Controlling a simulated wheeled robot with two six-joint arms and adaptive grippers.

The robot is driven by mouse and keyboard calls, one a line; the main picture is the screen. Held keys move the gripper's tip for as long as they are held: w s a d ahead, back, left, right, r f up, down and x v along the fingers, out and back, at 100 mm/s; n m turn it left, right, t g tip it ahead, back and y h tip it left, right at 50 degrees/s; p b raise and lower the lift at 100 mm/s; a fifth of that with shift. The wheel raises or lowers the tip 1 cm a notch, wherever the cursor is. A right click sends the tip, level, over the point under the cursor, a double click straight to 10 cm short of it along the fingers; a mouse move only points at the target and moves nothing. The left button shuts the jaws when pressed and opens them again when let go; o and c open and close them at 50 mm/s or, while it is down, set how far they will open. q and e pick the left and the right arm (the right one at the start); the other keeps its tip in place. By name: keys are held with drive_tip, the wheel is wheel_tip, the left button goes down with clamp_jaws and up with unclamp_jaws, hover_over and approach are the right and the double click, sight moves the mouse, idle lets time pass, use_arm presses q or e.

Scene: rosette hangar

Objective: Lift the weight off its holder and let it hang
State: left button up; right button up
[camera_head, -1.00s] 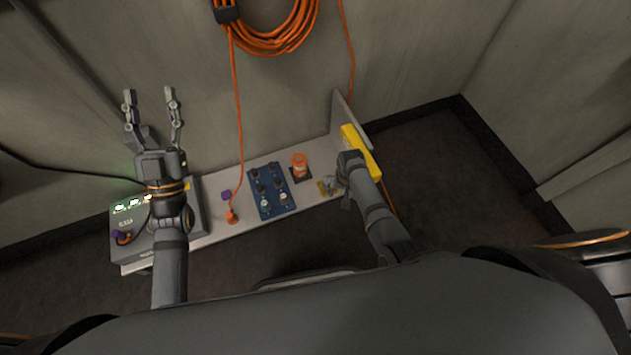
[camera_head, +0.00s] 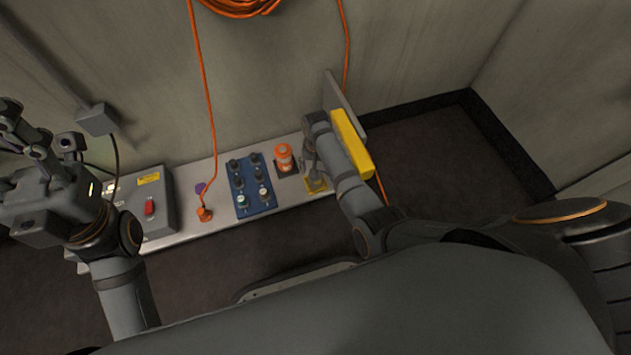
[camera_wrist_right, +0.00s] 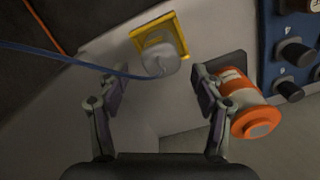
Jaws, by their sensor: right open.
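In the right wrist view, a grey rounded weight (camera_wrist_right: 160,62) sits in a yellow square holder (camera_wrist_right: 176,24). A blue cord (camera_wrist_right: 75,62) runs from the left edge to the weight. My right gripper (camera_wrist_right: 155,95) is open, its fingers apart on the near side of the weight, with nothing between them. In the head view, the yellow holder (camera_head: 316,186) shows below my right gripper (camera_head: 313,166), which largely hides the weight. My left gripper (camera_head: 42,125) is at the far left, open and empty, raised in front of the grey box.
An orange and white canister (camera_wrist_right: 240,100) is close beside the right finger. A blue knob panel (camera_head: 250,186), an orange plug (camera_head: 204,214) and a grey switch box (camera_head: 150,200) are on the shelf. A yellow block (camera_head: 351,145) by an upright plate is close to my right arm.

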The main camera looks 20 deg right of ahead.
drive_tip(key=f+b, duration=0.4)
drive_tip(key=f, duration=0.1)
drive_tip(key=shift+s+a+f+b, duration=0.15)
drive_tip(key=shift+s+a+b, duration=0.05)
drive_tip(key=shift+s+b, duration=0.1)
drive_tip(key=shift+r, duration=0.2)
drive_tip(key=shift+c, duration=0.5)
clamp_jaws()
